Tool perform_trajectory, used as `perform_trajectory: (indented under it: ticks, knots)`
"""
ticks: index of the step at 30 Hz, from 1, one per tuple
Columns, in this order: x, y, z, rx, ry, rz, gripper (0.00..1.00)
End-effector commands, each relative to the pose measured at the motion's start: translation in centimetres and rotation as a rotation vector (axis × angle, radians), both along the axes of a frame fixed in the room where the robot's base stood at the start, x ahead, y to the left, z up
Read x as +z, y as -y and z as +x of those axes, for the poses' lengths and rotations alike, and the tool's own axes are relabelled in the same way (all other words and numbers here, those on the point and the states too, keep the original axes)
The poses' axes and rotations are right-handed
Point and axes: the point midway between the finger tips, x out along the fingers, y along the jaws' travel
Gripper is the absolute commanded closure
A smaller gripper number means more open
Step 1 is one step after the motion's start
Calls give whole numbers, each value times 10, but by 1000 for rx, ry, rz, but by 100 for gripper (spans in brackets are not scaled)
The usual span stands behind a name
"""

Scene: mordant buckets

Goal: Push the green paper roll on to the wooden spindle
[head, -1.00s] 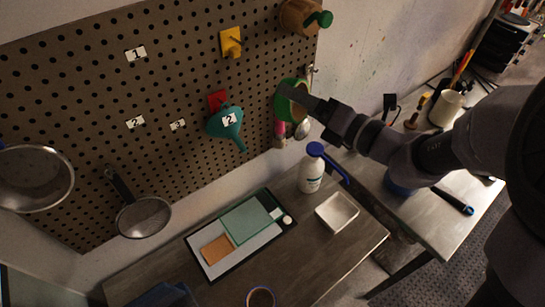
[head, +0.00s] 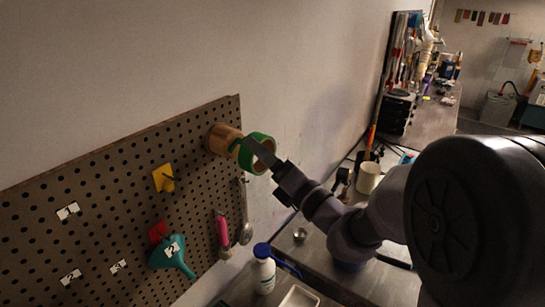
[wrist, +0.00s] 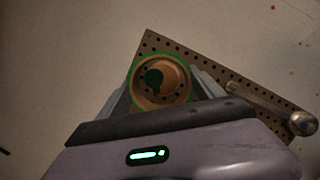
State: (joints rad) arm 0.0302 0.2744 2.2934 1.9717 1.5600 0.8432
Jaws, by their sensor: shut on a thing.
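The wooden spindle (head: 221,138) sticks out from the upper right corner of the pegboard, with a green tip. My gripper (head: 259,152) is shut on the green paper roll (head: 246,156), holding it just in front of the spindle's end. In the wrist view the roll (wrist: 161,55) sits between the two fingers, its open bore facing me. Through the bore I see a dark green tip (wrist: 154,78), left of the bore's middle, and pegboard holes. Whether the roll touches or surrounds the tip I cannot tell.
Below on the pegboard (head: 110,215) hang a yellow holder (head: 163,178), a teal funnel (head: 172,257), a pink-handled tool (head: 222,235) and a metal scoop (head: 246,225). A white bottle (head: 264,270) stands on the bench below. The wall right of the board is bare.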

Motion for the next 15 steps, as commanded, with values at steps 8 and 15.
perform_trajectory:
  ticks: [8, 15]
  knots:
    - [1, -21, 16, 2, -1, 0, 65]
    - [0, -24, 19, 1, -1, 0, 65]
